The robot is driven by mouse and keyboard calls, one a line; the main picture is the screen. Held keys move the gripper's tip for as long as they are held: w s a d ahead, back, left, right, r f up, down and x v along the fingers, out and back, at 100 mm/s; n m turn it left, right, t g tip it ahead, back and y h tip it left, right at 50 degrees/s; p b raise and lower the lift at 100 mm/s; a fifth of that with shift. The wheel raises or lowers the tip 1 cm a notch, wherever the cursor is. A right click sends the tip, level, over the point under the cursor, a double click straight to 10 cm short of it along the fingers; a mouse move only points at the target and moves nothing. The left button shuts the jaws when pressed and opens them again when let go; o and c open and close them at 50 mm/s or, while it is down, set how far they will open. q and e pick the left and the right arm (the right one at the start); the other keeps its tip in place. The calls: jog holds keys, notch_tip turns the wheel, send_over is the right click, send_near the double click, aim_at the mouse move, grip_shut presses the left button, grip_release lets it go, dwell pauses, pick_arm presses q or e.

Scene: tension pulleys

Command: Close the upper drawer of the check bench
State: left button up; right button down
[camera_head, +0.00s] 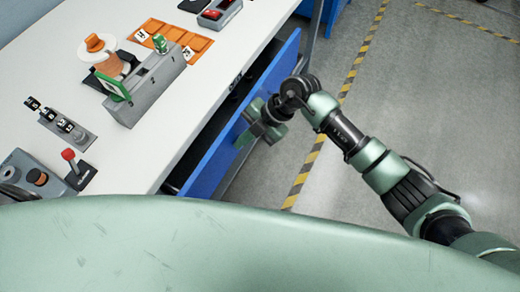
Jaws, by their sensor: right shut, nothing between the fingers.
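The check bench (165,140) has a white top and fills the left of the view. Its blue upper drawer (212,165) stands partly out, with a dark gap between its blue front and the bench edge. My right gripper (248,137) is shut and empty at the outer side of the blue drawer front. I cannot tell whether it touches the front. The drawer's inside is mostly dark. My left gripper is not in view.
On the bench top are a grey fixture (147,88) with a green frame, an orange tray (172,40), a red-knobbed lever (70,157) and small black parts. Grey floor with a yellow-black stripe (309,160) lies right of the drawer.

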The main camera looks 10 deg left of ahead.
jog(key=shift+w+a+b, duration=0.2)
jog(key=shift+w+a, duration=0.05)
jog(key=shift+a, duration=0.55)
jog(key=shift+w+a+b, duration=0.15)
jog(key=shift+w+a, duration=0.1)
jog(key=shift+a, duration=0.5)
jog(key=shift+w+a+b, duration=0.2)
jog(key=shift+w+a, duration=0.05)
jog(key=shift+a, duration=0.55)
